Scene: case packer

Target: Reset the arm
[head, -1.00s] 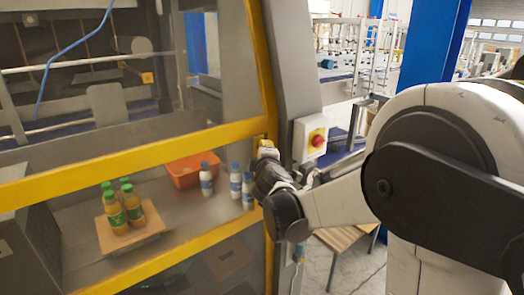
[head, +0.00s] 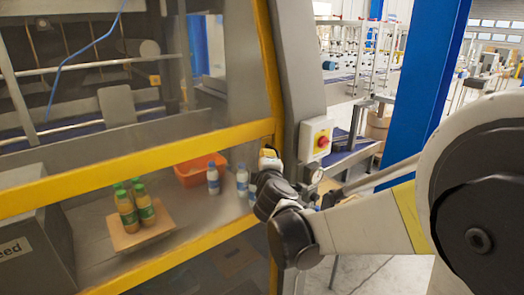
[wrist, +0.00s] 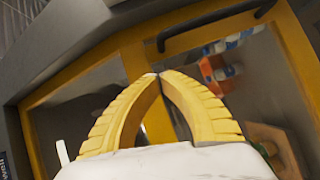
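My arm reaches in from the right in the head view. My gripper (head: 268,155) is close to the upright of the machine's yellow-framed door (head: 150,160). In the wrist view, my gripper's two yellow fingers (wrist: 158,76) meet at their tips with nothing seen between them. A dark bar handle (wrist: 215,24) on the yellow frame shows just beyond the fingertips, and they look apart from it. The white palm fills the bottom of that view.
Behind the door panel are orange bottles with green caps (head: 136,208) on a board, white bottles with blue caps (head: 213,180) and an orange bin (head: 192,174). A red stop button (head: 322,141) sits on the grey post. A blue column (head: 430,90) stands right.

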